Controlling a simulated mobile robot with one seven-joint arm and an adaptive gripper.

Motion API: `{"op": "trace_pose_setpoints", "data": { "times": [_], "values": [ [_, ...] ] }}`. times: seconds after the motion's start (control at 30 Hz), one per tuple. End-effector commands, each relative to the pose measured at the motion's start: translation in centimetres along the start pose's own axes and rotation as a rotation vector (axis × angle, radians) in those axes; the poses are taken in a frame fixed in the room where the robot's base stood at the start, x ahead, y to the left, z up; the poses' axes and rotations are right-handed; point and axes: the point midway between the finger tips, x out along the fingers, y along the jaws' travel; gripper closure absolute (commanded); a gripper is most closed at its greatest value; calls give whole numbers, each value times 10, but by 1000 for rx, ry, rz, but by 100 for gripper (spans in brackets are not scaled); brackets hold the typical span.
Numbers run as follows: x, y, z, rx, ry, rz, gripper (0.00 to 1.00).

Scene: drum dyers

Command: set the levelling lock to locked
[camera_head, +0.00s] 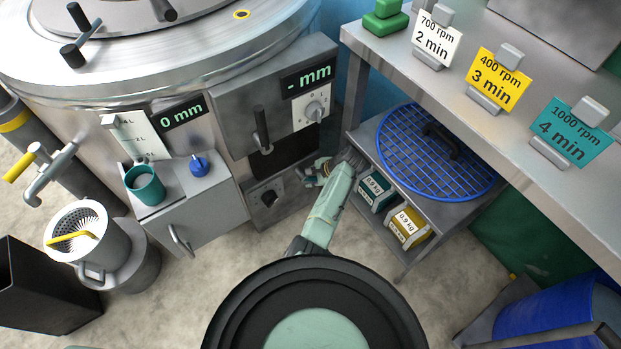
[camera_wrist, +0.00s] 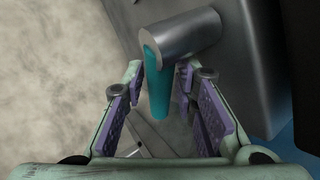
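A teal lever handle (camera_wrist: 158,85) hangs from a grey metal cylinder (camera_wrist: 183,38) on the machine's side in the wrist view. No label shows on it, so I cannot confirm from a marking that it is the levelling lock or read its setting. My gripper (camera_wrist: 160,88) is open, with one purple-padded finger on each side of the teal handle. Gaps show between handle and pads. In the head view my gripper (camera_head: 318,172) is low beside the machine's lower panel (camera_head: 267,196), and my arm and gripper hide most of the lever area.
The steel drum machine (camera_head: 215,60) is at the upper left, with a "- mm" display box (camera_head: 308,80). A shelf (camera_head: 358,140) with a blue grid disc (camera_head: 430,165) and 0.9 kg boxes stands close right of my gripper. Floor (camera_head: 215,290) is clear in front.

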Motion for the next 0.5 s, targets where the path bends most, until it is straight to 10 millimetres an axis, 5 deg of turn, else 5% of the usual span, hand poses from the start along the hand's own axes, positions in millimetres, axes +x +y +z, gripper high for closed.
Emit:
{"op": "trace_pose_setpoints", "data": {
  "times": [0.5],
  "values": [
    [-68,1,-1,1,2,0,74]
  ]
}}
